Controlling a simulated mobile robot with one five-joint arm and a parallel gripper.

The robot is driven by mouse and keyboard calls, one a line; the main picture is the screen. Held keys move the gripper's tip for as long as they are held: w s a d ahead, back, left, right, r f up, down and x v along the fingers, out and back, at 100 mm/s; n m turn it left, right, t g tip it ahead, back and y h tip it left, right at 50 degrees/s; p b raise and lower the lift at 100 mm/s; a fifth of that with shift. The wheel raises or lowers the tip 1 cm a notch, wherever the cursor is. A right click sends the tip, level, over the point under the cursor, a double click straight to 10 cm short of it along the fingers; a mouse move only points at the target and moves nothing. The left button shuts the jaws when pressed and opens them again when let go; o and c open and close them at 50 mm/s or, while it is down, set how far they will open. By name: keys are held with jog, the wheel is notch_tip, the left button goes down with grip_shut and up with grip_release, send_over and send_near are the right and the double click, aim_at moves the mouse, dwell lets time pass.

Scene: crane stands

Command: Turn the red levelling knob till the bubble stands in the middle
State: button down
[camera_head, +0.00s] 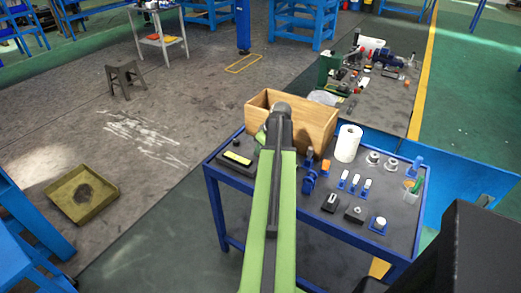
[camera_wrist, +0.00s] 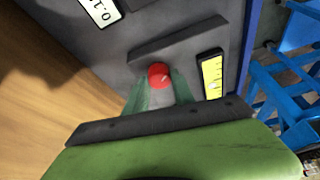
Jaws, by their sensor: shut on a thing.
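The red levelling knob (camera_wrist: 159,75) shows in the wrist view between the two greenish fingers of my gripper (camera_wrist: 158,84), which is shut on it. The yellow level vial (camera_wrist: 211,76) sits in a black frame just right of the knob. A small pale spot shows a little below the vial's middle, but it is too small to tell surely as the bubble. In the head view the vial (camera_head: 237,159) lies near the left end of the blue-edged table. My arm hides the knob and fingertips there.
An open wooden box (camera_head: 318,124) stands behind my arm; its side (camera_wrist: 40,85) fills the wrist view's left. A white paper roll (camera_head: 348,143), blue clamp (camera_head: 309,180) and several small parts stand right on the table (camera_head: 330,222). A white label (camera_wrist: 101,10) lies beyond the knob.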

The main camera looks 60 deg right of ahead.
jog(key=c, duration=1.1)
grip_release()
jog(key=p+v, duration=1.6)
jog(key=v, duration=0.1)
jog(key=shift+r, duration=0.25)
